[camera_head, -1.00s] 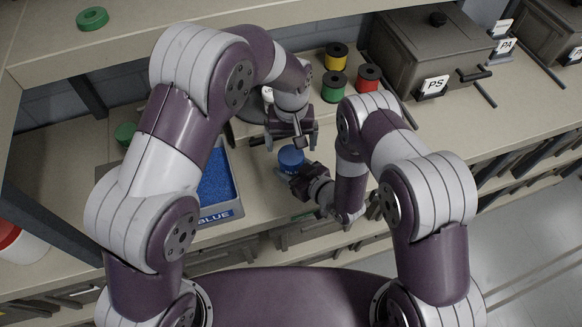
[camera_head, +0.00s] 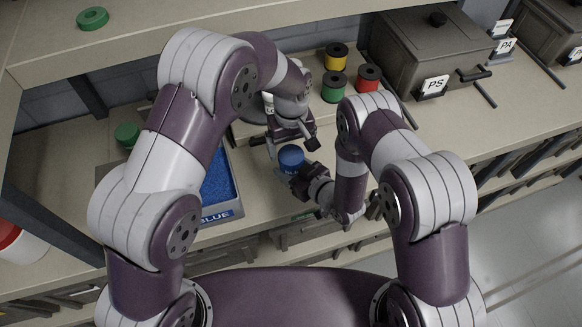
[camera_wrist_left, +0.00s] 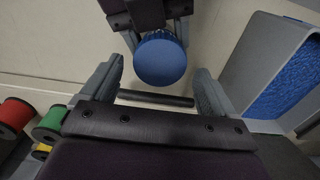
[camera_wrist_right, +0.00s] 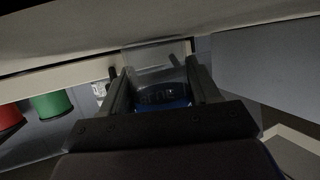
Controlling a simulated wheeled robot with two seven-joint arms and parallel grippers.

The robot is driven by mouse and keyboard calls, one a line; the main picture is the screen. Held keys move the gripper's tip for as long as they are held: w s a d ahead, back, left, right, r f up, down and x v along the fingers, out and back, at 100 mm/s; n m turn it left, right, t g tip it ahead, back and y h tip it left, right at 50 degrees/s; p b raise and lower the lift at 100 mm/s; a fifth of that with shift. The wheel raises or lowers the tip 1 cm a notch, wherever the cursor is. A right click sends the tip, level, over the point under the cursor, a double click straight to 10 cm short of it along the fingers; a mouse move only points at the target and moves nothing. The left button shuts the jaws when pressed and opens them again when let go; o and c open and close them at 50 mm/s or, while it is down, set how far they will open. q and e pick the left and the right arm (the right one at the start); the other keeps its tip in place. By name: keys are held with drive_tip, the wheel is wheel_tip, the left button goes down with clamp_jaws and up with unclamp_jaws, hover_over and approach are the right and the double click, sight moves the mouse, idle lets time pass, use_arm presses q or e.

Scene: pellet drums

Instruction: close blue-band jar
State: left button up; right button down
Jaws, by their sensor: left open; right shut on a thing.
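The blue-band jar (camera_head: 291,156) stands upright at the front of the bench, with a round blue top. In the left wrist view the top (camera_wrist_left: 160,60) looks like a ridged lid; how tightly it sits cannot be told. My right gripper (camera_head: 298,176) is shut on the jar's body from the near side. In the right wrist view a blue band with lettering (camera_wrist_right: 160,97) shows between its fingers. My left gripper (camera_head: 291,143) is open just above and behind the jar, its fingers apart on either side of the top and not visibly touching it.
A grey tray of blue pellets (camera_head: 232,211) marked BLUE is left of the jar. Green (camera_head: 333,88), red (camera_head: 369,77) and yellow (camera_head: 336,55) spools stand behind. A grey PS bin (camera_head: 425,50) is at the back right.

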use_arm(q)
drive_tip(key=shift+f, duration=1.3)
drive_tip(key=c, duration=1.1)
drive_tip(key=m, duration=0.3)
